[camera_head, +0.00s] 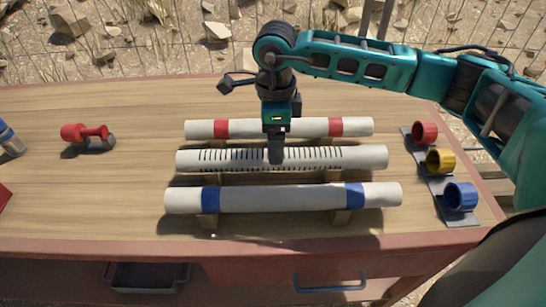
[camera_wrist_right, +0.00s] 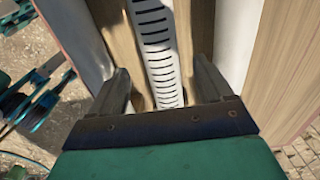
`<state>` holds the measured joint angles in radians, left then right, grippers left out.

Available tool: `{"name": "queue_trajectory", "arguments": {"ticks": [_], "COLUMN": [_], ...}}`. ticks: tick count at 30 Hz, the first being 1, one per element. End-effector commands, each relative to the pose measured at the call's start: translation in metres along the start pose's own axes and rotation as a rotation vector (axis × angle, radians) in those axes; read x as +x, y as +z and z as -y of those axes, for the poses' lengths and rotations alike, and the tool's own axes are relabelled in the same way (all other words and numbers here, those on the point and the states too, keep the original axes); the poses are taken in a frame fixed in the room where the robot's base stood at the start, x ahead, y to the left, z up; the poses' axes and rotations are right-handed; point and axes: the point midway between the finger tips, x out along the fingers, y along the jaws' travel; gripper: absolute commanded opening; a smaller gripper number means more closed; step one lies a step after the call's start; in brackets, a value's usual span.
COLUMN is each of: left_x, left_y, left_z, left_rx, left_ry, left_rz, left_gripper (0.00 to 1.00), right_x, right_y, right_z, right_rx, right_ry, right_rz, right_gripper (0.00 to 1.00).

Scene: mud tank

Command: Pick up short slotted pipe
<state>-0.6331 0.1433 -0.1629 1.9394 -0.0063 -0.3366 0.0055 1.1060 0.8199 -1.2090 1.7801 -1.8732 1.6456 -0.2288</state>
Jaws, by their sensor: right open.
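The slotted pipe (camera_head: 345,157) is white with rows of dark slots. It lies level as the middle one of three pipes on wooden supports on the table. My right gripper (camera_head: 276,156) points down over the middle of this pipe and hides a small part of it. In the right wrist view my right gripper (camera_wrist_right: 164,68) is open, and the slotted pipe (camera_wrist_right: 155,35) runs lengthwise between its two fingers, with a gap on each side. I cannot tell how far down beside the pipe the fingertips reach. My left gripper is not in view.
A white pipe with red bands (camera_head: 284,128) lies behind, and one with blue bands (camera_head: 280,197) in front, both close by. Red (camera_head: 425,132), yellow (camera_head: 440,161) and blue (camera_head: 460,197) rings stand at right. A red fitting (camera_head: 84,132) lies at left, with clear tabletop around it.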

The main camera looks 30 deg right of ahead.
Motion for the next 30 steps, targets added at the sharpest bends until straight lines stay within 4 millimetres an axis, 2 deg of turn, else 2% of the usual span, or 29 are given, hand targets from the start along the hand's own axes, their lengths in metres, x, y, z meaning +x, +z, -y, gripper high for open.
{"name": "queue_trajectory", "arguments": {"ticks": [5, 15, 23, 30], "left_x": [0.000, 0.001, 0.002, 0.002], "left_y": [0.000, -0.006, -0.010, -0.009], "left_z": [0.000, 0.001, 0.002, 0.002], "left_rx": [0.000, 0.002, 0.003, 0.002], "left_ry": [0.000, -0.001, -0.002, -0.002], "left_rz": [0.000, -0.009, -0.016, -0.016], "left_gripper": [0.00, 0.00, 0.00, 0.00], "right_x": [0.013, 0.058, 0.061, 0.061], "right_y": [0.000, 0.000, 0.000, 0.000], "right_z": [0.000, -0.001, 0.000, 0.000], "right_rx": [0.000, 0.000, 0.000, 0.000], "right_ry": [0.001, 0.001, 0.000, 0.000], "right_rz": [0.000, 0.000, 0.001, 0.001], "right_gripper": [0.80, 0.80, 0.80, 0.59]}}
